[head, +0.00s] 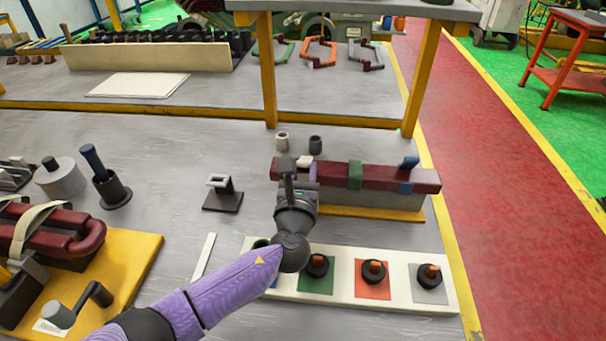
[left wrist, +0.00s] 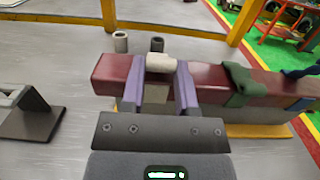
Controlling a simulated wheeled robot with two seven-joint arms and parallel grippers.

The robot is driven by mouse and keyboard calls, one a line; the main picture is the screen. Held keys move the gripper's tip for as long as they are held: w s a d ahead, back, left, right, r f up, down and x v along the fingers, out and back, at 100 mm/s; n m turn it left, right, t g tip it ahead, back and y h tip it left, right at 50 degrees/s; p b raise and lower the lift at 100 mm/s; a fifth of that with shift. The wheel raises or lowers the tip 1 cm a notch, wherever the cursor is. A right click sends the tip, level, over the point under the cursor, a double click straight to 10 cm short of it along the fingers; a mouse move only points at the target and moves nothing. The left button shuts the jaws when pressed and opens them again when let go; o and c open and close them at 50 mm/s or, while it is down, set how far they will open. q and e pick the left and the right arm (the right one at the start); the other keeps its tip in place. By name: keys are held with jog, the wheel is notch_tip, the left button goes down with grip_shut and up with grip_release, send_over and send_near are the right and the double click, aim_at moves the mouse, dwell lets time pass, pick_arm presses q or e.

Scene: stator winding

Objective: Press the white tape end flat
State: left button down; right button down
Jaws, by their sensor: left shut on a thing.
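The white tape (left wrist: 161,63) is a short pale band on the dark red bar (head: 385,177). In the head view the tape (head: 304,161) shows only as a small light patch at the bar's left part. My left gripper (left wrist: 160,82) has its two purple fingers on either side of the tape, shut on it, at the bar's near side. In the head view my left gripper (head: 298,166) partly covers that spot. I cannot make out a loose tape end. My right gripper is not in view.
A green band (head: 355,175) and a blue band (head: 406,188) sit farther right on the bar. A white panel (head: 343,288) with tape rolls on coloured squares lies in front. Two small cups (head: 315,145) stand behind the bar. A dark stand (head: 222,197) is to the left.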

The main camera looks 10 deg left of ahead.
pick_arm(q)
jog(key=shift+f+b, duration=0.35)
jog(key=shift+f, duration=0.05)
jog(key=shift+r+t, duration=0.25)
jog(key=shift+t, duration=0.05)
jog(key=shift+c, duration=1.8)
grip_release()
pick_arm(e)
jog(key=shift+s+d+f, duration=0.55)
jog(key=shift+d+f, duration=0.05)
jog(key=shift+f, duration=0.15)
pick_arm(q)
jog(key=shift+s, duration=0.1)
jog(key=shift+s, duration=0.15)
jog(key=s+p, duration=0.1)
jog(key=s, duration=0.5)
jog(key=s+f+p, duration=0.1)
jog(key=s, duration=0.1)
jog(key=shift+s+p, duration=0.35)
jog(key=shift+s, duration=0.05)
jog(key=shift+s+f, duration=0.1)
jog(key=shift+s, duration=0.25)
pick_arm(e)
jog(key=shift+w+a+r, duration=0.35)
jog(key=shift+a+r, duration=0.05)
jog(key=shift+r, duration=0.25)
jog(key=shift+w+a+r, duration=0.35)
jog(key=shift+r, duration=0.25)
